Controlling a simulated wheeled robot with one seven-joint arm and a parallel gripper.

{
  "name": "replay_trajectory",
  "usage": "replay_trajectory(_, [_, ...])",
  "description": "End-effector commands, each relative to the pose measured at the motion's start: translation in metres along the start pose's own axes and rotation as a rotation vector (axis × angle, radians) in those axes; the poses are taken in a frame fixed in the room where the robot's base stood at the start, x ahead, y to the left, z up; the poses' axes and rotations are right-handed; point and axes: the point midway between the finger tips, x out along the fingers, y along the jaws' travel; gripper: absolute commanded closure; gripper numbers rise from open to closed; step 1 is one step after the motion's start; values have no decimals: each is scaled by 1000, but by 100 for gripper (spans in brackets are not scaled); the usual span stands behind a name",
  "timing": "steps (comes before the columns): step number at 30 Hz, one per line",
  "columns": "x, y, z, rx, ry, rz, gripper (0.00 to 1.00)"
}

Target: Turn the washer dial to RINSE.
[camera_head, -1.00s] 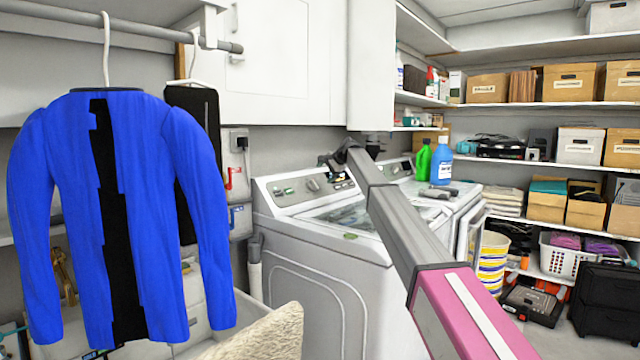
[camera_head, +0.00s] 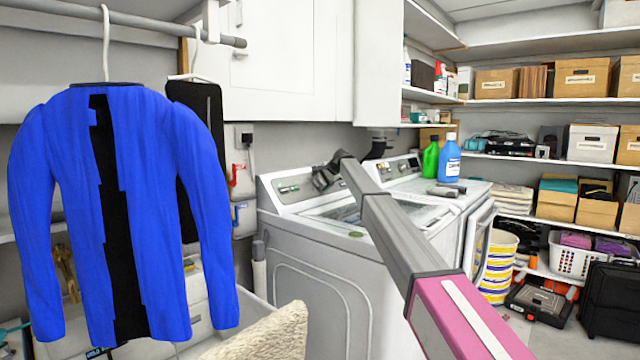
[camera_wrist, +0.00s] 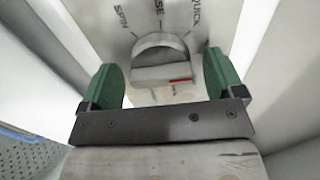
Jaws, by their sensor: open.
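The washer (camera_head: 315,275) is the near white machine in the head view. Its dial is hidden there behind my gripper (camera_head: 325,177), which is at the control panel. In the wrist view the round grey dial (camera_wrist: 160,52) faces me, with a raised grip bar and a red mark at the bar's right. Labels SPIN, one cut off ending in "SE", and QUICK stand around its upper side. My gripper (camera_wrist: 159,70) is open, with one green finger on each side of the dial. Gaps show between both fingers and the dial.
A second white machine (camera_head: 440,195) stands beyond the washer, with a green bottle (camera_head: 431,158) and a blue bottle (camera_head: 449,160) on top. A blue jacket (camera_head: 120,210) hangs at left. A beige cloth (camera_head: 265,335) lies in front of the washer.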

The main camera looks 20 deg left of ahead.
Motion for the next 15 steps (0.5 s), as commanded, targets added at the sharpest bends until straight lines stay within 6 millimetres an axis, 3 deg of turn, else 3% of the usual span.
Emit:
replay_trajectory(10, [7,0,0,0,0,-1,13])
replay_trajectory(14, [7,0,0,0,0,-1,55])
replay_trajectory(15, [7,0,0,0,0,-1,60])
